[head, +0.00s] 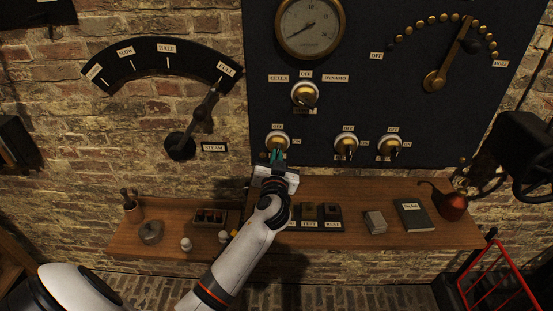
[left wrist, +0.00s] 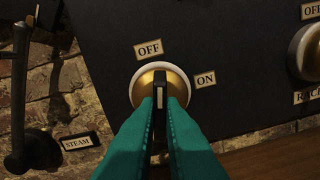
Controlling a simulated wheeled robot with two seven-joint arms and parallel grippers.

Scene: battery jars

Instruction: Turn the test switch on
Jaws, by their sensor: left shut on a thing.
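The leftmost of the lower row of brass switches (head: 278,141) is on the dark panel, with an OFF plate above it and an ON plate to its right. Its name plate is hidden behind my gripper, so I cannot read whether it says test. My left gripper (head: 277,157) is shut on its dark handle. In the left wrist view the teal fingers close on both sides of the handle (left wrist: 159,100), which stands nearly upright, close to the OFF plate (left wrist: 149,49). My right gripper is not in view.
Two similar switches (head: 346,146) (head: 390,146) are to the right, and a CELLS/DYNAMO switch (head: 305,95) is above. A wooden shelf (head: 440,238) below holds small items, a book (head: 412,214) and a copper pot (head: 451,206). A steam lever (head: 205,105) is at left.

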